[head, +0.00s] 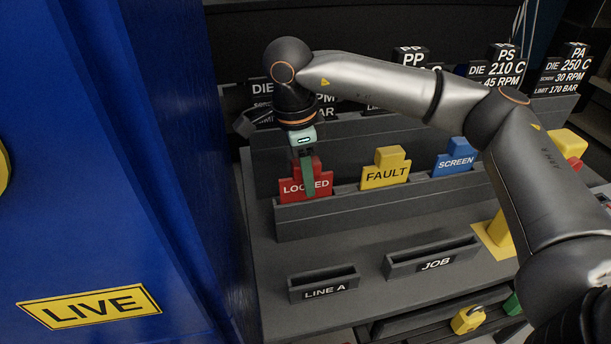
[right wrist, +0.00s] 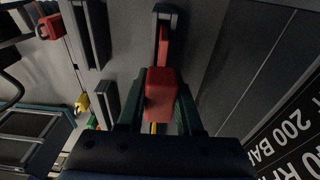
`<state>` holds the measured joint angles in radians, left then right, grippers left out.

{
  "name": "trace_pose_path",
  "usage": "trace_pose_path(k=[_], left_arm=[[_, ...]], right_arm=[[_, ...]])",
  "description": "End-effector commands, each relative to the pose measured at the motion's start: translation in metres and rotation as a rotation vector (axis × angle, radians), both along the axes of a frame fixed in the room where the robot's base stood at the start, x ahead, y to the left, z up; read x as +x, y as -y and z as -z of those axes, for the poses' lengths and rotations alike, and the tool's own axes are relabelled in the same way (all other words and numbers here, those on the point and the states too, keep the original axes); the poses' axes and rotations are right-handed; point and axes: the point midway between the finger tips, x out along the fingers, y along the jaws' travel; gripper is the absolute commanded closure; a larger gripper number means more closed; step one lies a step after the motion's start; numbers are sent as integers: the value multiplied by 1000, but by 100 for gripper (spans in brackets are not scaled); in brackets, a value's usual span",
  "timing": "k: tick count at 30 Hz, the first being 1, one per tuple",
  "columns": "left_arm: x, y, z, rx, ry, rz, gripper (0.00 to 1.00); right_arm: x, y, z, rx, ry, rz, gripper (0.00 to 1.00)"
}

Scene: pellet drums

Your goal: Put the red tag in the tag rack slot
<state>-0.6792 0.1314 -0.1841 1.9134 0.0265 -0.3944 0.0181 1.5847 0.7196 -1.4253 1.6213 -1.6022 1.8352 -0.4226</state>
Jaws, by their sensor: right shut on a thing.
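The red tag (head: 300,188), lettered LOCKED, stands upright at the left end of the dark grey tag rack (head: 345,213). Its lower edge meets the rack's slot opening; how deep it sits I cannot tell. My right gripper (head: 307,178) comes from above and is shut on the tag's upper block, one green finger covering part of the lettering. In the right wrist view the red tag (right wrist: 160,95) is between the two fingers, in line with the slot. My left gripper is not in view.
A yellow FAULT tag (head: 385,170) and a blue SCREEN tag (head: 456,157) stand to the right in the same rack. Holders LINE A (head: 323,284) and JOB (head: 433,258) are in front. Black number cards (head: 492,70) stand behind. A blue cabinet (head: 110,180) bounds the left.

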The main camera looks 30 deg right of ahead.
Motion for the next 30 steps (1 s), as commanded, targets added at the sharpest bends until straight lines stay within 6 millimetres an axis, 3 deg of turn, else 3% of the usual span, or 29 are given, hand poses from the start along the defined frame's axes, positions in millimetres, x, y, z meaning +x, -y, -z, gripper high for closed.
trace_pose_path(k=[2, 3, 10, 22, 30], left_arm=[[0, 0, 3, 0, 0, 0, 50], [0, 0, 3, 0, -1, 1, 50], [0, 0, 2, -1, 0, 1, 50], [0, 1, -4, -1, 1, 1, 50], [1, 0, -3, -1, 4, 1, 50]], right_arm=[[0, 0, 4, 0, 0, -1, 100], [0, 0, 3, 0, 0, -1, 63], [0, -1, 3, 0, 0, -1, 38], [0, -1, -7, 0, 2, -1, 36], [3, -8, -61, 2, 5, -2, 36]])
